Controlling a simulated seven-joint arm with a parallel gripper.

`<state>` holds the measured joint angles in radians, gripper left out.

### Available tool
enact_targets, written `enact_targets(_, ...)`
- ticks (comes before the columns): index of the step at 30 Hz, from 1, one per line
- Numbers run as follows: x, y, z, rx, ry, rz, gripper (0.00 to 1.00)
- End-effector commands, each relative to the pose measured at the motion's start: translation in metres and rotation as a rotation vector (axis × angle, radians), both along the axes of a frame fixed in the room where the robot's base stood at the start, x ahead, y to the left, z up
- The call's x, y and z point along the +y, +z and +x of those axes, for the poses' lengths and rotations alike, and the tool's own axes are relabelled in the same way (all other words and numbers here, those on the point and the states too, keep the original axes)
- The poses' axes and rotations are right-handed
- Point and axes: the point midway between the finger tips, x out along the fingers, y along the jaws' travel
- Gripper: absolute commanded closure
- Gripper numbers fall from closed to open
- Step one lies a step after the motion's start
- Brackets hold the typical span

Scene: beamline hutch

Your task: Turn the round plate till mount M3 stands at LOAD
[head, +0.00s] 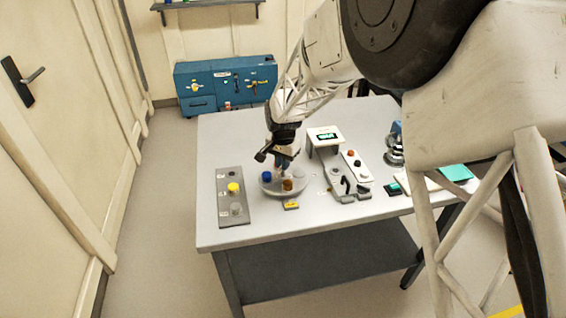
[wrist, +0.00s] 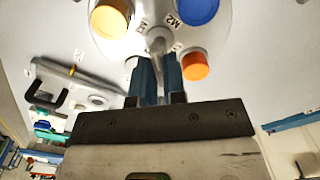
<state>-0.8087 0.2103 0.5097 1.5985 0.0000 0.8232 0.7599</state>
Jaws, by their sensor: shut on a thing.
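The round plate (head: 268,190) lies on the table and carries several mounts. A label M2 (wrist: 173,20) is readable; M3 is not. My gripper (head: 284,162) points down over the plate; its blue fingers (wrist: 158,62) are shut on the post. A yellow tag (head: 291,205) lies at the plate's front, its lettering too small to read.
A small display stand (head: 323,134), a white strip with buttons (head: 357,167) and a grey fixture (head: 347,189) stand to the right. The table's front strip is clear.

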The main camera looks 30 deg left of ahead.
Motion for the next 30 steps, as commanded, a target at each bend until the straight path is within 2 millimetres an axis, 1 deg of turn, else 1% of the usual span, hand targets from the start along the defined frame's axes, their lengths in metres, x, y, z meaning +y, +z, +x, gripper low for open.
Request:
enact_targets(6, 0.0002, 0.0004, -0.0004, 0.0, -0.044, 0.0, 1.0)
enact_targets(17, 0.0002, 0.0004, -0.0003, 0.0, -0.049, 0.0, 1.0)
enact_targets(18, 0.0002, 0.0005, -0.0003, 0.0, -0.049, 0.0, 0.85)
enact_targets(22, 0.0001, 0.0003, -0.0002, 0.0, -0.049, 0.0, 0.65)
enact_targets(23, 0.0001, 0.0003, -0.0002, 0.0, -0.049, 0.0, 0.63)
enact_targets(30, 0.0001, 0.0002, 0.0, 0.0, -0.049, 0.0, 0.63)
